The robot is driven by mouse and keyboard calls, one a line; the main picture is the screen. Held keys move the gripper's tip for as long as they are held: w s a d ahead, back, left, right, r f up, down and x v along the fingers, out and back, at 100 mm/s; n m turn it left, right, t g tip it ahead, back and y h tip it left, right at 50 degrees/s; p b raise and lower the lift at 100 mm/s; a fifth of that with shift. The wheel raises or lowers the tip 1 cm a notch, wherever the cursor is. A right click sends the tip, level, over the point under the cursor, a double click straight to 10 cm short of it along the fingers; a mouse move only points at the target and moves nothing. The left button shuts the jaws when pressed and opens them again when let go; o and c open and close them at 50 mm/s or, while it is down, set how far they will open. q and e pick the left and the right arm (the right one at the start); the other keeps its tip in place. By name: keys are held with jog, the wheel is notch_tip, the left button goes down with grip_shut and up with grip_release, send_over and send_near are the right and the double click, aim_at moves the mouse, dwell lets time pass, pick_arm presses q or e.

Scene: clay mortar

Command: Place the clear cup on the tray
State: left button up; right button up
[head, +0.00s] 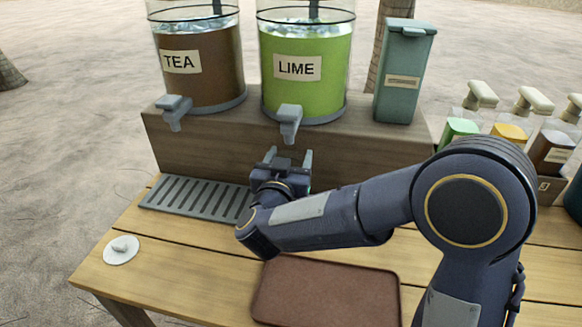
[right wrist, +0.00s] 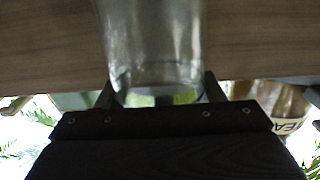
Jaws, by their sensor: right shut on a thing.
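The clear cup (right wrist: 153,45) shows in the right wrist view, between the two fingers of my right gripper. My right gripper (head: 288,158) is shut on it, below the tap of the green LIME dispenser. In the head view the cup is mostly hidden behind the gripper and can hardly be made out. The tray (head: 325,294) is a flat brown-red rectangle on the wooden table, at the front. It is empty where I see it, and the gripper is behind it, apart from it. My left gripper is not in view.
A LIME dispenser (head: 305,88) and a TEA dispenser (head: 200,85) stand on a wooden riser (head: 200,150). A grey slotted drip grate (head: 190,197) lies before it. A white lid-like disc (head: 121,250) lies at left. A teal bin (head: 402,75) and several bottles stand at right.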

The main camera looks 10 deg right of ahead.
jog(key=shift+w+d, duration=0.25)
jog(key=shift+w, duration=0.25)
jog(key=shift+w+d+f+b, duration=0.1)
jog(key=shift+f+b, duration=0.15)
jog(key=shift+f, duration=0.3)
jog(key=shift+w+f+b, duration=0.15)
jog(key=shift+f+b, duration=0.05)
jog(key=shift+f, duration=0.4)
jog(key=shift+w+d+f+b, duration=0.1)
jog(key=shift+f+b, duration=0.15)
jog(key=shift+f, duration=0.3)
jog(key=shift+a+f, duration=0.1)
jog(key=shift+f, duration=0.15)
jog(key=o, duration=1.3)
